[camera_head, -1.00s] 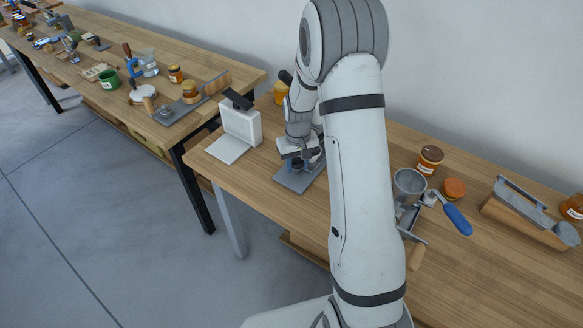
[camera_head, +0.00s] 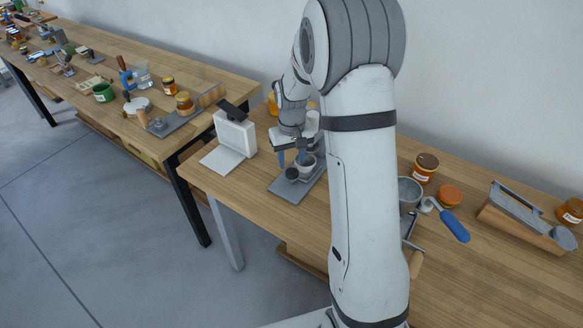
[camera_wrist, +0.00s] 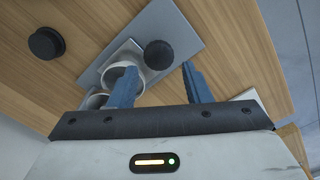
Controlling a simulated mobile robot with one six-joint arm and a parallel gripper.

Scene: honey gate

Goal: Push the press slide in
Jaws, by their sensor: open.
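The press has a flat grey base plate (camera_head: 283,189) on the near table, with a pale round cup-like part (camera_head: 306,166) and a dark round knob (camera_head: 292,174) at its front. In the wrist view the knob (camera_wrist: 159,54) sits beside the pale ring (camera_wrist: 122,73) over the plate (camera_wrist: 165,22). My gripper (camera_head: 292,158) is open just above and behind the knob, its blue fingers pointing down. In the wrist view the fingers (camera_wrist: 160,85) stand apart with nothing held; the left one overlaps the ring. Contact cannot be told. My arm hides part of the press.
A white hinged box-like stand (camera_head: 232,140) is left of the press. A black disc (camera_wrist: 46,43) shows in the wrist view. A honey jar (camera_head: 424,168), a metal cup (camera_head: 409,190) and a blue-handled tool (camera_head: 455,226) are right. Table before the plate is clear.

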